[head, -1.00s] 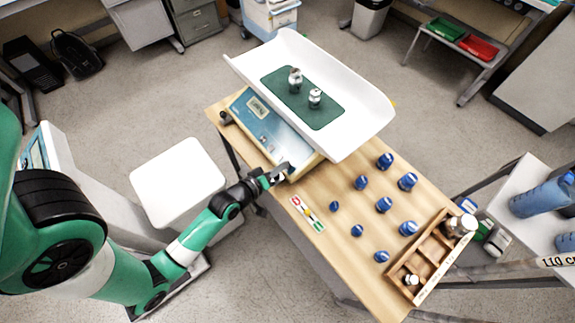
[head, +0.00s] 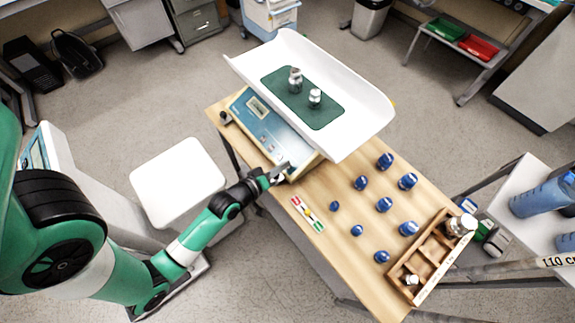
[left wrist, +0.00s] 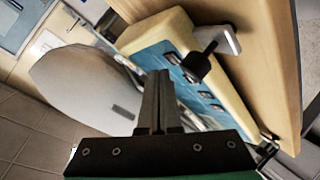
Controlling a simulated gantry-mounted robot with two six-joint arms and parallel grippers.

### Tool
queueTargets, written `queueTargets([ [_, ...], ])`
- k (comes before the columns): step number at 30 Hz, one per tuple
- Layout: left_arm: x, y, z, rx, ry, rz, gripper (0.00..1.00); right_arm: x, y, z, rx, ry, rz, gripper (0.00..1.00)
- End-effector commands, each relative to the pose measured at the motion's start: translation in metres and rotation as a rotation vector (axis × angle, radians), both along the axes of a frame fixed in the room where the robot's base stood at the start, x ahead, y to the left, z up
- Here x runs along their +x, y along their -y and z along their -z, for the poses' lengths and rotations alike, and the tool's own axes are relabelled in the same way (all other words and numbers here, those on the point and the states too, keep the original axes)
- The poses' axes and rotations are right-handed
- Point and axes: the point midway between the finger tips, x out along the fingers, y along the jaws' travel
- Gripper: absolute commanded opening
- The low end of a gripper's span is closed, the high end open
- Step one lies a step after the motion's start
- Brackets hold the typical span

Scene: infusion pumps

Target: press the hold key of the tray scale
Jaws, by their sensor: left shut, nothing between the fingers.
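The tray scale stands on the wooden table, with a white curved tray (head: 350,105) on top and a blue front panel (head: 268,128) with a small display (head: 257,107). Two metal weights (head: 296,80) stand on the tray's green mat (head: 300,105). My left gripper (head: 283,169) is shut and empty at the panel's near right end. In the left wrist view the shut fingers (left wrist: 157,100) point over the blue panel (left wrist: 190,85), which has several dark keys. The fingers cover part of the panel. I cannot tell whether the tips touch a key. My right gripper is not in view.
Several blue-topped pieces (head: 384,204) stand on the table (head: 330,260) right of the scale. A wooden compartment box (head: 432,258) is at the table's right edge. A strip with coloured marks (head: 307,214) lies near the gripper. A white-topped stool (head: 178,182) stands left of the table.

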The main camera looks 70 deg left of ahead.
Motion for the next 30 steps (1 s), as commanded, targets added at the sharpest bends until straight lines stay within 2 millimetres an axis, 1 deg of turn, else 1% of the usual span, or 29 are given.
queueTargets([
  [7,0.0,0.0,0.001,0.0,0.0,0.0,0.0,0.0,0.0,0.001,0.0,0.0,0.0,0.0],
  [14,0.003,-0.001,0.008,0.0,-0.001,-0.001,0.0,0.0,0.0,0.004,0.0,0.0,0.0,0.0],
  [30,0.004,-0.001,0.01,0.0,0.0,0.0,0.0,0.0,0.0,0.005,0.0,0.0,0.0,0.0],
])
